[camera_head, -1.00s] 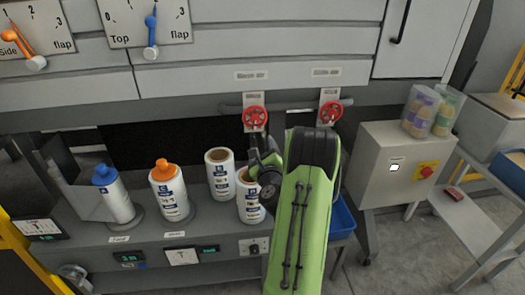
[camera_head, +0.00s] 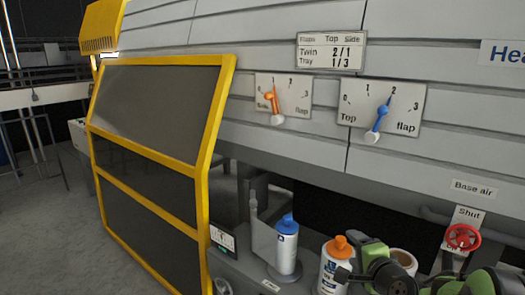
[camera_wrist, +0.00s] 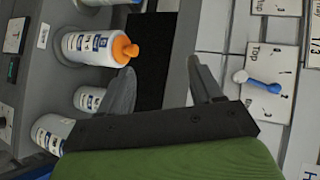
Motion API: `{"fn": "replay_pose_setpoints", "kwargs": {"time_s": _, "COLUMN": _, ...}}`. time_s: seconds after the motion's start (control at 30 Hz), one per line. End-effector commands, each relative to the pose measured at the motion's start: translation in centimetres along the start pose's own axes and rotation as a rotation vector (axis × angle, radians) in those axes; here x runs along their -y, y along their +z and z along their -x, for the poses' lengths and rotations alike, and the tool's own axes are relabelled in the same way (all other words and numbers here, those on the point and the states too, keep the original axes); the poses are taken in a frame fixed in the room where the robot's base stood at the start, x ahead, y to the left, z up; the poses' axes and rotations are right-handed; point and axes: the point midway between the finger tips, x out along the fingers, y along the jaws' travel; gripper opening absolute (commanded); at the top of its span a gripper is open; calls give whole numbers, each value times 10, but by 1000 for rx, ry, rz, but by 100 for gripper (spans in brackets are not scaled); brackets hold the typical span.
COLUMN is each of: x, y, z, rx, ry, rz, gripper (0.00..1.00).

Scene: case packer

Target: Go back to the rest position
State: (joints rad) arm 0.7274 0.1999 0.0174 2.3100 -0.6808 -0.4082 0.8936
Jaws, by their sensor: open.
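My gripper (camera_wrist: 160,90) is open and empty in the wrist view, its two dark fingers apart. The orange-capped white bottle (camera_wrist: 95,47) shows to the left of its left finger. The blue-handled Top flap lever (camera_wrist: 258,82) shows to the right of its right finger. The orange-capped bottle (camera_head: 333,268) and the blue-capped bottle (camera_head: 286,250) stand upright on the grey shelf. My fingertips cannot be made out in the head view.
A yellow-framed dark guard door (camera_head: 158,140) stands at the left. The Side flap lever (camera_head: 272,104) is orange, and the Top flap lever (camera_head: 380,118) is blue. A red valve wheel (camera_head: 463,238) labelled Base air is at the right. Open floor (camera_head: 45,225) lies at the far left.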

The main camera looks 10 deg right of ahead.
Motion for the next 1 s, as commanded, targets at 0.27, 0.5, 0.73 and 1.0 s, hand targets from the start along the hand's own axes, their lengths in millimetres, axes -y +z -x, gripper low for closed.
{"fn": "replay_pose_setpoints", "kwargs": {"time_s": 0.27, "x": -6, "y": 139, "z": 149, "rx": 388, "ry": 353, "rz": 1023, "gripper": 65}}
{"fn": "replay_pose_setpoints", "kwargs": {"time_s": 0.5, "x": -46, "y": 145, "z": 255, "rx": 599, "ry": 492, "rz": 1404, "gripper": 65}}
{"fn": "replay_pose_setpoints", "kwargs": {"time_s": 0.73, "x": -52, "y": 143, "z": 264, "rx": 626, "ry": 510, "rz": 1430, "gripper": 65}}
{"fn": "replay_pose_setpoints", "kwargs": {"time_s": 1.0, "x": -52, "y": 143, "z": 263, "rx": 625, "ry": 509, "rz": 1428, "gripper": 65}}
